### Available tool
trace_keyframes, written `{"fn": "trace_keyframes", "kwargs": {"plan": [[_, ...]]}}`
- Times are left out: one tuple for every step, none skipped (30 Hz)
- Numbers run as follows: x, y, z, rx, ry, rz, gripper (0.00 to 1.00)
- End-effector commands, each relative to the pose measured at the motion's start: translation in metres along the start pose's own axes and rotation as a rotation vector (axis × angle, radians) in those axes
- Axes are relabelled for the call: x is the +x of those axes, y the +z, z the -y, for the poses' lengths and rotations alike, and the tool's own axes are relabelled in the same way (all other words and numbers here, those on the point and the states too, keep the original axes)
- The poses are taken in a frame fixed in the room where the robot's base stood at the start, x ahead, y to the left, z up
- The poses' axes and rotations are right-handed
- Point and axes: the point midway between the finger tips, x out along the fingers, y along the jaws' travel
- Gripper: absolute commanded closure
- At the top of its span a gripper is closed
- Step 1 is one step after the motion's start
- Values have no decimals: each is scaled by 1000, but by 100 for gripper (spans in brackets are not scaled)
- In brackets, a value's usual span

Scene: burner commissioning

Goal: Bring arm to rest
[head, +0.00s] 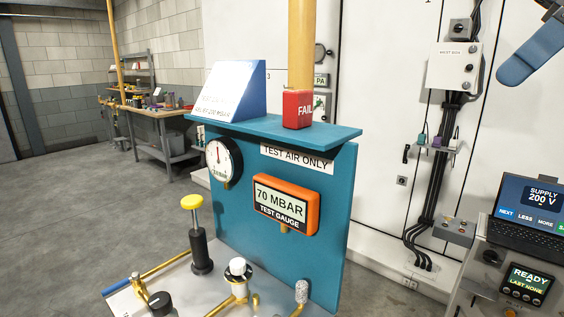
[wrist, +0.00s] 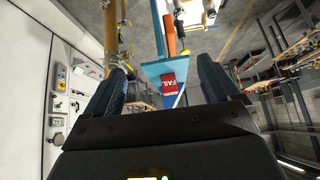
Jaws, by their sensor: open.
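My gripper (wrist: 170,88) shows in the wrist view with its two dark blue fingers spread wide apart and nothing between them. Beyond the fingers, apart from them, the red FAIL block (wrist: 174,82) and the blue panel's top shelf (wrist: 153,68) are in sight. In the head view a blue part of my arm (head: 535,50) is at the upper right, clear of the panel. The red FAIL block (head: 298,110) stands on the blue shelf (head: 245,128) in front of a yellow pipe.
The test panel (head: 325,210) carries a dial gauge (head: 223,162) and an orange gauge reading 70 MBAR (head: 286,204). A yellow-topped pump (head: 200,235) stands before it. A laptop (head: 530,212) and a READY display (head: 526,283) are at right. Floor at left is clear.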

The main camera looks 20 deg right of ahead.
Motion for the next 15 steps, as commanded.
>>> {"fn": "trace_keyframes", "kwargs": {"plan": [[3, -1, 0, 4, -6, -17, 11], [6, -2, 0, 7, -11, -28, 11], [10, -3, 0, 11, -17, -43, 11], [12, -5, 0, 13, -21, -55, 11], [16, -6, 0, 16, -28, -69, 11], [20, -7, 0, 22, -34, -87, 11], [23, -9, 0, 26, -40, -103, 11], [27, -10, 0, 31, -48, -120, 11], [33, -13, 0, 37, -57, -142, 11], [37, -14, 0, 43, -63, -160, 11], [41, -16, 1, 48, -70, -178, 11], [47, -18, 1, 57, -81, -205, 11], [53, -20, 2, 64, -89, -226, 11], [58, -22, 2, 72, -98, -249, 11], [66, -24, 3, 86, -109, -282, 11]]}}
